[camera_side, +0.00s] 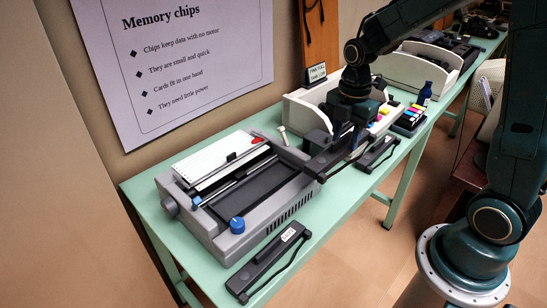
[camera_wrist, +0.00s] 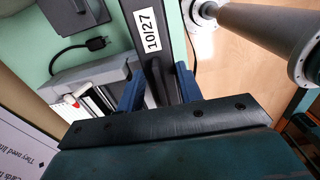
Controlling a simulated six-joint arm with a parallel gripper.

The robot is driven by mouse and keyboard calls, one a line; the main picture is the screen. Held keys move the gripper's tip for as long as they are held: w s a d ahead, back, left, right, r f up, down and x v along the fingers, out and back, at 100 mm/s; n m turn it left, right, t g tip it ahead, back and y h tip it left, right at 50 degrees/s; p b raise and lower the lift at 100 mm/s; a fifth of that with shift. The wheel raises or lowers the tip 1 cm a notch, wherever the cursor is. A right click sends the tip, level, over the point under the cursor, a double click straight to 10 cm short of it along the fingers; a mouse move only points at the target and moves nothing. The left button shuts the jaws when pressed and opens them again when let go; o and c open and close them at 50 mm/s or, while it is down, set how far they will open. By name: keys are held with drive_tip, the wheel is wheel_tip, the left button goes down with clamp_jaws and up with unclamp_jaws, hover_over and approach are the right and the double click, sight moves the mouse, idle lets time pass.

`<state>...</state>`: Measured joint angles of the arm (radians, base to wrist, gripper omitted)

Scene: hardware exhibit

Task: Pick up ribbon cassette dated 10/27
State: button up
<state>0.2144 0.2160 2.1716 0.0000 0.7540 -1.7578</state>
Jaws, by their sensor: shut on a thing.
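The ribbon cassette with a white label reading 10/27 (camera_wrist: 152,42) is long and black in the wrist view. My gripper (camera_wrist: 159,88) has its blue fingers on either side of it, shut on it. In the side view my gripper (camera_side: 349,134) is over the right end of the grey printer, with the dark held cassette (camera_side: 322,163) beneath it. The gap between this cassette and the table cannot be judged clearly. Another black cassette with a white label (camera_side: 288,235) lies on the table in front of the printer; its label is too small to read.
The grey printer (camera_side: 215,225) with blue knobs fills the left of the green table (camera_side: 345,205). Another black cassette (camera_side: 378,153) lies right of my gripper. A white bin, coloured cartridges and a dark blue bottle (camera_side: 425,94) stand farther back. A dark box with a plug (camera_wrist: 78,15) shows in the wrist view.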

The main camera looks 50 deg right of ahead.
sight(346, 134)
drive_tip(key=shift+r, duration=2.3)
